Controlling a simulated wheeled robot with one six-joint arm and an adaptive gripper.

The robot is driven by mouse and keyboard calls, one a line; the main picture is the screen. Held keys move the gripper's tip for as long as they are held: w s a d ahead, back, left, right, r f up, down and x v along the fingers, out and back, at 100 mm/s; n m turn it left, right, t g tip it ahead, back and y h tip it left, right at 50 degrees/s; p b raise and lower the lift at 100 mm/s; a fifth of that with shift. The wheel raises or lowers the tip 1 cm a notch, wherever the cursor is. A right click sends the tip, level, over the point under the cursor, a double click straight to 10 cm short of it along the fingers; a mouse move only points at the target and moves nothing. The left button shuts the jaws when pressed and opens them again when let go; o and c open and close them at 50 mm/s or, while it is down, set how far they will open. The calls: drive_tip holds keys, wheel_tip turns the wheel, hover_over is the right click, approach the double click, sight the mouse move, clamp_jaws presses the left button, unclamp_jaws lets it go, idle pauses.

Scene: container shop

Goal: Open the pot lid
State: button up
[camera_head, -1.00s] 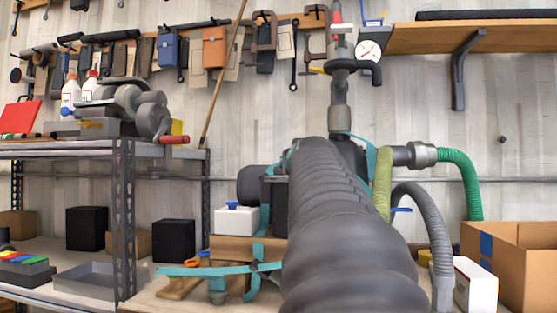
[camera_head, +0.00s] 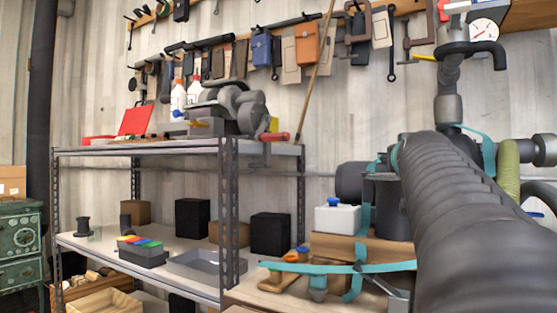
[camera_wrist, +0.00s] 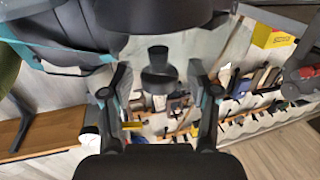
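I cannot make out a pot or its lid for certain in either view. Dark machine parts with teal edges (camera_wrist: 60,50) fill the top left of that view. My gripper is not seen in the head view.
A metal shelf (camera_head: 190,147) holds a grey machine (camera_head: 235,107), bottles and a red case (camera_head: 135,121). Teal bars (camera_head: 340,268) and a white container (camera_head: 337,218) are near the middle. Tools hang on the wall.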

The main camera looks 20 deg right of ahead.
drive_tip(key=shift+s, duration=0.1)
drive_tip(key=v, duration=0.7)
drive_tip(key=shift+s+a, duration=0.15)
